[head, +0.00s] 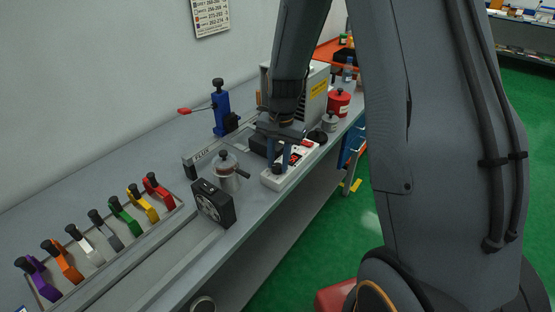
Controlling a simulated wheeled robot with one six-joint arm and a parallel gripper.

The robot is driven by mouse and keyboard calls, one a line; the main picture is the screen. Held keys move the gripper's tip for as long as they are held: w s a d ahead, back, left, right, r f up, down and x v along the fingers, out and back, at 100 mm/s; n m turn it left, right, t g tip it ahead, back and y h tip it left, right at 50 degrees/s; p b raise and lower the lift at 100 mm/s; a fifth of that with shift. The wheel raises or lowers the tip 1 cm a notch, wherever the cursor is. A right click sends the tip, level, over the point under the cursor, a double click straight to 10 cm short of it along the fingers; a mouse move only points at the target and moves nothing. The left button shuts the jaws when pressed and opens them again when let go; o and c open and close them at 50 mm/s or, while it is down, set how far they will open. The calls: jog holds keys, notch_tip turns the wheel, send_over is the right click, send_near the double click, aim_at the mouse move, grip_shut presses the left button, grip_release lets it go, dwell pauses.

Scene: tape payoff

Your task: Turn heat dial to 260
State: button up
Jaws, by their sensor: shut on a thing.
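A white control box (273,181) with a small red display sits near the front edge of the bench. My gripper (279,164) points down onto the top of this box, with its fingers shut on the heat dial. The dial itself is mostly hidden between the fingers, and I cannot read its setting. A printed chart (211,15) with rows of numbers hangs on the wall at the top; the numbers are small and hard to read.
A metal pot (228,172) and a black boxed gauge (213,204) stand left of the control box. Several coloured levers (123,215) stand in a tray at left. A blue clamp (221,113) stands behind. Red tins (339,102) stand beyond my gripper.

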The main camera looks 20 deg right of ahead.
aim_at(280, 166)
jog(key=shift+s+m+p, duration=0.2)
jog(key=shift+m+p, duration=0.1)
jog(key=shift+m, duration=0.8)
jog(key=o, duration=1)
jog(key=shift+d, duration=0.1)
jog(key=shift+o, duration=0.2)
jog(key=shift+w+r, duration=0.1)
jog(key=shift+r, duration=0.3)
jog(key=shift+s+d+r+b, duration=0.15)
jog(key=shift+r+b, duration=0.35)
jog(key=shift+r, duration=1.25)
jog(key=shift+s+a+r+b, duration=0.1)
jog(key=shift+r+b, duration=0.4)
jog(key=shift+r, duration=1.2)
